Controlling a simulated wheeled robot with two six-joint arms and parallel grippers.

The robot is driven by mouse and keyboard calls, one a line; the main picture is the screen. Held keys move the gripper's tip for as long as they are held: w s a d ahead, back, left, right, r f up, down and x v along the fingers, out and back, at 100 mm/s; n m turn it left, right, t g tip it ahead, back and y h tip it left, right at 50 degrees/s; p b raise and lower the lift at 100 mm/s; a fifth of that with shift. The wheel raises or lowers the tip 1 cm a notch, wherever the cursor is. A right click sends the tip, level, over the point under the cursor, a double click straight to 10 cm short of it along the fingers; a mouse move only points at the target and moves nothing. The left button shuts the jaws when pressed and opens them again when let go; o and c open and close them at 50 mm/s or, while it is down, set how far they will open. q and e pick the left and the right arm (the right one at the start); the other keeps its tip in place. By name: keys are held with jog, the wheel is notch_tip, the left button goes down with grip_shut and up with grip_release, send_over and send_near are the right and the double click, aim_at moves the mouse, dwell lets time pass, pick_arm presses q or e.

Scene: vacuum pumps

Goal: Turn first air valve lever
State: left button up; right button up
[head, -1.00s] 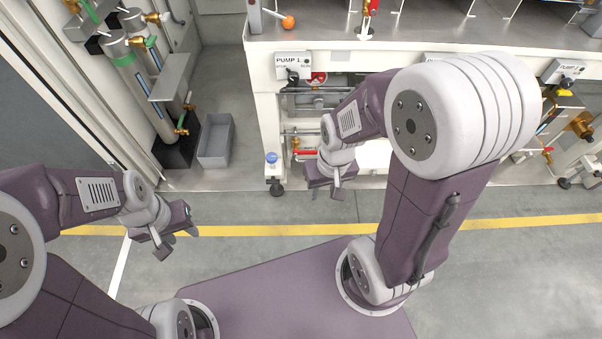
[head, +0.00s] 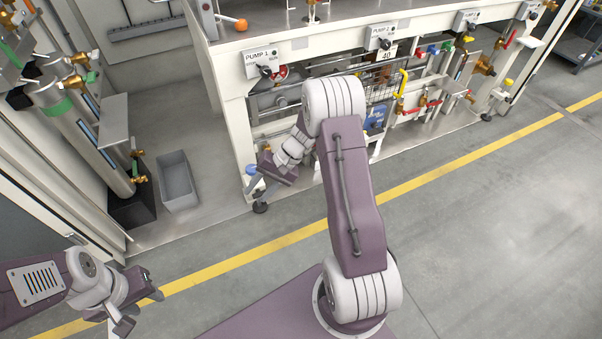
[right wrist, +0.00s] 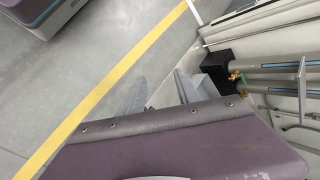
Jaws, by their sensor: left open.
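No lever is marked as the first air valve. Under the bench, in the head view, are a yellow lever (head: 403,82) and red valve levers (head: 412,109). A red lever (head: 510,38) sits farther right. Green-handled brass valves (head: 80,58) sit on the cylinders at left. My right gripper (head: 256,178) is low by the bench's left front leg, apart from these levers. Its two grey fingers stand apart and empty in the right wrist view (right wrist: 160,95). My left gripper (head: 142,308) is open and empty over the floor at lower left.
The bench front carries a PUMP 1 panel (head: 264,62) with a black knob and another panel (head: 381,38). A grey bin (head: 177,181) stands on the floor beside the cylinders. A yellow floor line (head: 440,175) crosses clear floor in front of the bench.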

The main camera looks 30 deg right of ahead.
jog(key=w+d+f+m+t+y+b, duration=0.2)
jog(key=w+d+f+m+t+b, duration=0.3)
jog(key=w+d+f+t+b, duration=0.65)
pick_arm(q)
notch_tip(320, 180, down, 11)
jog(key=p, duration=0.1)
jog(key=shift+p, duration=0.4)
pick_arm(e)
jog(key=w+d+f+m+t+h, duration=0.1)
jog(key=d+f+t, duration=0.1)
jog(key=d, duration=0.4)
jog(key=w+d+f+m+t+h, duration=0.1)
jog(key=d+f+h, duration=0.1)
jog(key=d, duration=0.4)
jog(key=shift+d+f+t+h, duration=0.3)
jog(key=shift+d+t, duration=0.05)
pick_arm(q)
jog(key=shift+a+r, duration=0.1)
jog(key=shift+r, duration=0.1)
